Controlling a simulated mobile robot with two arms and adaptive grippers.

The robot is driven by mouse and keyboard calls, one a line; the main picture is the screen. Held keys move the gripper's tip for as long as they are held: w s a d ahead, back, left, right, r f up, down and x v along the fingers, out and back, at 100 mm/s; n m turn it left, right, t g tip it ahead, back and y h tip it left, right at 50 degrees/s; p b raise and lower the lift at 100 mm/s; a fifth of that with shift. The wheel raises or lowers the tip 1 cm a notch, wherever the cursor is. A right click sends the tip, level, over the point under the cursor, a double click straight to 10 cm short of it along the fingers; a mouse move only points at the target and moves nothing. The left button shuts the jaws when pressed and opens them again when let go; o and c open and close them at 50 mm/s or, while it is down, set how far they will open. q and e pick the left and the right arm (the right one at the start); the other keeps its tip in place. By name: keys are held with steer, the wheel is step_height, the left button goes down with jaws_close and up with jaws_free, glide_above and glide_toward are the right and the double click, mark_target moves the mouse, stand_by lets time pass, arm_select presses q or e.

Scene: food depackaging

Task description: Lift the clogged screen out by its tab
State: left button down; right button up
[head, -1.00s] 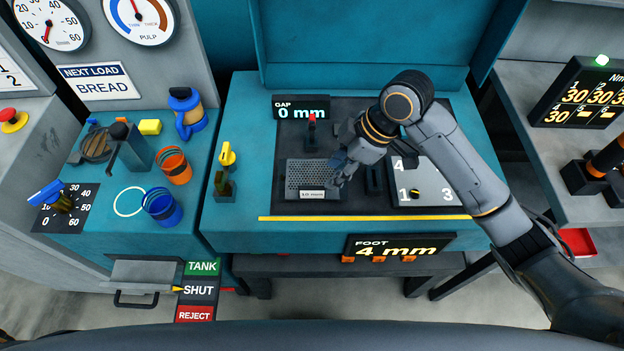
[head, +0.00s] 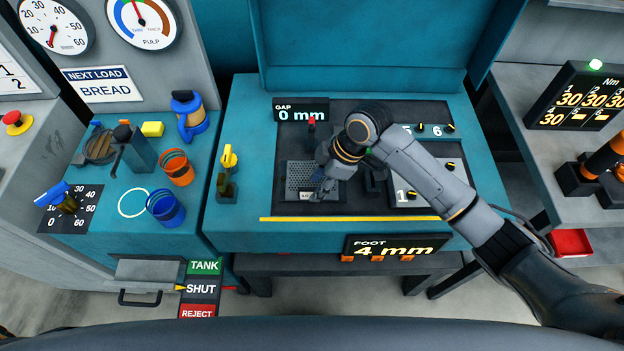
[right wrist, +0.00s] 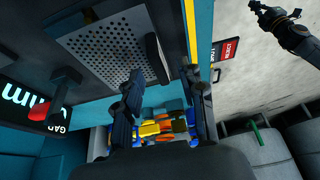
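The screen is a grey perforated plate (head: 298,174) lying in the dark recess of the teal bench. In the right wrist view it fills the upper left (right wrist: 105,50). A pale label marks its front edge in the head view, partly covered by my gripper. A raised upright tab (right wrist: 156,58) stands at that edge. My right gripper (head: 322,186) is over the screen's front right part. In the right wrist view its two fingers are apart (right wrist: 168,84), with the tab just beyond the tips, roughly between them. Contact cannot be told. A dark gripper, seemingly my left (right wrist: 272,16), hangs over the floor; its fingers are unclear.
A red-topped post (head: 312,130) stands behind the screen. A numbered plate (head: 425,185) lies to its right, partly under my right arm. A yellow-handled holder (head: 228,175) stands to the left. The bench's front strip is clear.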

mark_target(313, 188)
steer(key=shift+p+x, duration=0.3)
steer(key=shift+x, duration=1.45)
jaws_close()
steer(key=shift+w+r, duration=0.1)
